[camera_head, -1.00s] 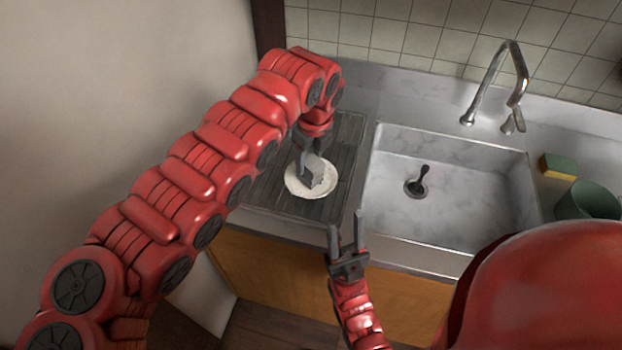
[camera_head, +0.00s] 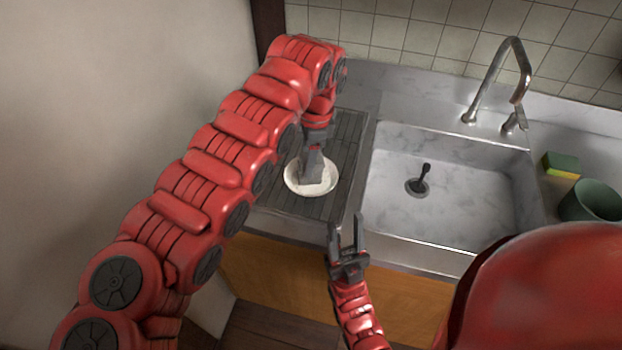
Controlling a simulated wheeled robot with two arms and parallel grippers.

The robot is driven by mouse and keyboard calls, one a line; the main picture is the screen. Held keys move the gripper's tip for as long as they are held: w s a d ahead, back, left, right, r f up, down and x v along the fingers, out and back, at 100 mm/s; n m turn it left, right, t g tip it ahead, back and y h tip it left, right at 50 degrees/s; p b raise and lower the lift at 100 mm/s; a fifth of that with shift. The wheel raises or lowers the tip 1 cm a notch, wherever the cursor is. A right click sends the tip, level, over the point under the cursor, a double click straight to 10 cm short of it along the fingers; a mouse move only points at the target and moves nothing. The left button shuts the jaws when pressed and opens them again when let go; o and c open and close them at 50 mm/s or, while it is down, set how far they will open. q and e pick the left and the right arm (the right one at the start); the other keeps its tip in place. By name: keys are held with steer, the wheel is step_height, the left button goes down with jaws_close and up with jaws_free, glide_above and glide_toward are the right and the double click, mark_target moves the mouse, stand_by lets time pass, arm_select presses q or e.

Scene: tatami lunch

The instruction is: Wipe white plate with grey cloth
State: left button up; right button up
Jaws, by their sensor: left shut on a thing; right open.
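The white plate (camera_head: 292,184) lies on the dark ribbed drainboard left of the sink. My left gripper (camera_head: 311,181) points down over the plate and is shut on the cloth (camera_head: 322,187), a pale grey patch against the plate's inner surface. The fingers hide much of the cloth and the plate's middle, and the cloth's edges are hard to tell from the plate. My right gripper (camera_head: 346,224) is open and empty, in front of the counter's edge and nearer to me than the plate.
The drainboard (camera_head: 345,140) has bare room behind and right of the plate. The sink (camera_head: 455,205) holds a small dark object (camera_head: 421,180). A tap (camera_head: 495,85) rises behind it. A green and yellow sponge (camera_head: 562,165) and a green bowl (camera_head: 590,203) stand at the right.

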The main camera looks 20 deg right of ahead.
arm_select(q)
steer(key=shift+n, duration=0.9)
steer(key=m, duration=0.2)
steer(key=shift+m, duration=0.4)
steer(key=m, duration=0.4)
steer(key=shift+s+d+t, duration=0.1)
steer(key=shift+t, duration=0.2)
steer(key=m, duration=0.7)
steer(key=shift+s+d+h, duration=0.15)
steer(key=shift+d+h, duration=0.05)
steer(key=shift+h, duration=0.2)
